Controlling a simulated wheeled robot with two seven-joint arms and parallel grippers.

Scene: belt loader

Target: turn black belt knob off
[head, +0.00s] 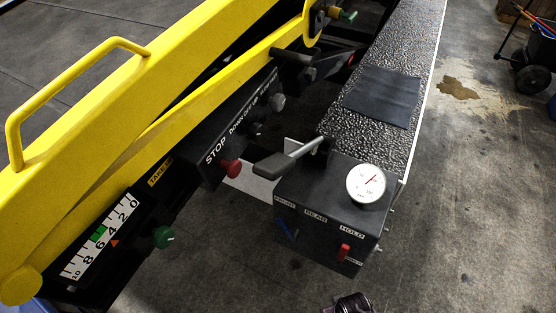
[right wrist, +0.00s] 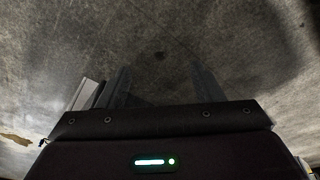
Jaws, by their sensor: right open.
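A black control panel (head: 222,138) runs along the yellow loader side, lettered STOP and DOWN OFF UP, with a further label partly hidden. A dark knob (head: 256,129) sits below the DOWN OFF UP lettering, and a greyer knob (head: 277,103) sits further up the panel. I cannot tell for sure which is the belt knob, nor its setting. A red stop button (head: 231,168) is at the panel's near end. My right gripper (right wrist: 162,88) is open and empty over bare concrete in the right wrist view. My left gripper is not in view.
A black box (head: 318,220) with a gauge (head: 366,183), a lever (head: 285,160) and red and blue switches stands right of the panel. A yellow handrail (head: 75,85) and a green knob (head: 163,237) are at left. Open floor (head: 470,200) lies at right.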

